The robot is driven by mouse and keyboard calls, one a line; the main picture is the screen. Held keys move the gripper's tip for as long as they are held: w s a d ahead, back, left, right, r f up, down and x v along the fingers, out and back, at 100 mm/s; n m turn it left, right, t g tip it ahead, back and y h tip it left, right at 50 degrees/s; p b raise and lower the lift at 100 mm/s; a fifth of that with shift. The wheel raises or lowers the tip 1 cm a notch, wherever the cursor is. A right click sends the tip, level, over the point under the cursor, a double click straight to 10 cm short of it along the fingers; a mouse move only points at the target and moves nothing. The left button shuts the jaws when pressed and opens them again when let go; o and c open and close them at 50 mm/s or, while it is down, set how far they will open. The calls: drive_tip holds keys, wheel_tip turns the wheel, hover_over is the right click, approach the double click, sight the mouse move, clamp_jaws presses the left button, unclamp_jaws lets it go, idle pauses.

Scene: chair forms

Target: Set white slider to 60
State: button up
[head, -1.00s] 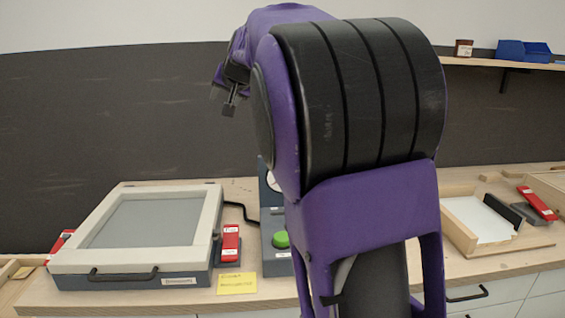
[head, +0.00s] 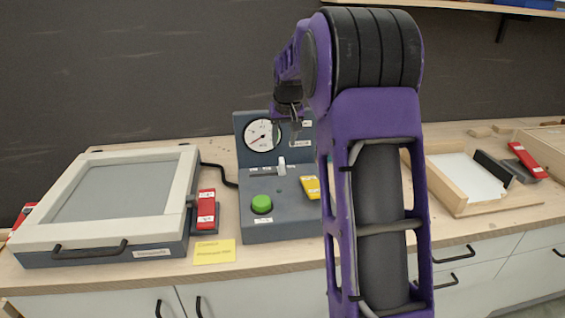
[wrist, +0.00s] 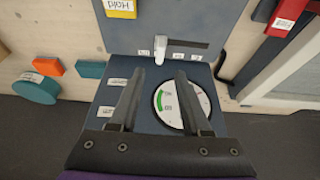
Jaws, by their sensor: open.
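The white slider (head: 282,164) stands up from a dark slot in the grey control panel (head: 283,228). In the wrist view the slider (wrist: 160,54) is near the slot's left part, with small labels beside the slot that are too small to read surely. My gripper (head: 287,125) is over the back of the panel, in front of the round dial (head: 262,136). In the wrist view its fingers (wrist: 160,76) are apart and empty, with the slider beyond the gap between their tips. The dial (wrist: 180,104) is partly behind the right finger.
A green button (head: 262,204) and a yellow piece (head: 310,187) are on the panel. A framed press (head: 120,200) with a red clamp (head: 206,209) stands left. A wooden tray (head: 462,185) lies right. My arm hides the panel's right side.

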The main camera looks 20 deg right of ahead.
sight(282, 160)
drive_tip(key=b+x, duration=0.1)
drive_tip(key=x, duration=0.9)
drive_tip(key=shift+w+f, duration=0.2)
drive_tip(key=shift+f, duration=0.05)
clamp_jaws()
drive_tip(key=shift+a, duration=0.1)
idle(0.8)
